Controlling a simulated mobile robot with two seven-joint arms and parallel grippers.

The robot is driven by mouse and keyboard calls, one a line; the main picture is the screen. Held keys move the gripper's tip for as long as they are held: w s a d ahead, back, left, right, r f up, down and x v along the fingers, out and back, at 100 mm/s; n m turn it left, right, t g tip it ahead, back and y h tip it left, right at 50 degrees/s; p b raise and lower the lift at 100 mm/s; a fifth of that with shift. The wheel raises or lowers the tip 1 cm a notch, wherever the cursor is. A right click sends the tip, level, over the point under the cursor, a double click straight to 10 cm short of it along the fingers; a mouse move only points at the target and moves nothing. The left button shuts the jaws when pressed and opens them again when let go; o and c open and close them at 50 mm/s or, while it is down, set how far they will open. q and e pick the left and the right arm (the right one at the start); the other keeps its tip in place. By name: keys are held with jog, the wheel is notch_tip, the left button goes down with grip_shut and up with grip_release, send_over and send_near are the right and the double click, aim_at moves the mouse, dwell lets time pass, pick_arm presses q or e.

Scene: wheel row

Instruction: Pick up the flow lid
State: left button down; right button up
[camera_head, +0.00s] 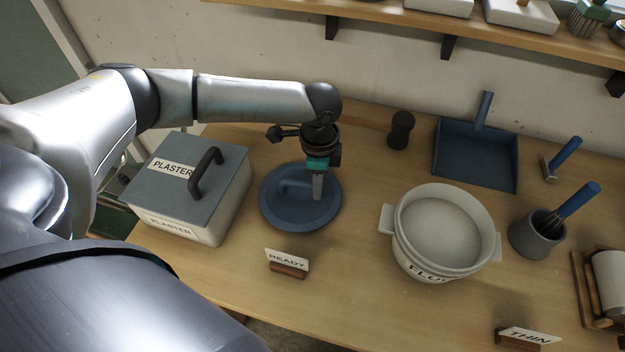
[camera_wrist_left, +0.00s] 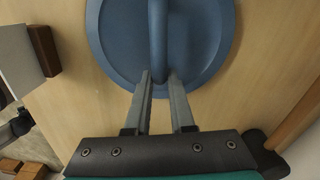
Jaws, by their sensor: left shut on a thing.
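The flow lid is a round blue lid (camera_head: 270,214) with a raised handle, and it appears to lie on the wooden table between the plaster box and the white tub. My left gripper (camera_head: 317,198) reaches down over the lid's right side. In the left wrist view the lid (camera_wrist_left: 115,40) fills the top, and the gripper (camera_wrist_left: 158,78) has its two fingers on either side of the near end of the handle, shut on it. The white tub (camera_head: 447,225), lettered "FLO…", stands open to the right. My right gripper is not in view.
A grey-lidded plaster box (camera_head: 218,209) stands left of the lid. A READY sign (camera_head: 288,263) stands in front. A dark blue dustpan (camera_head: 476,155), a small black object (camera_head: 401,130) and a grey pot with a brush (camera_head: 537,235) are behind and right. A shelf (camera_head: 390,22) overhangs the back.

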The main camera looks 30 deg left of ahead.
pick_arm(q)
notch_tip(320, 180, up, 20)
jog(key=p, duration=0.4)
jog(key=shift+f, duration=0.1)
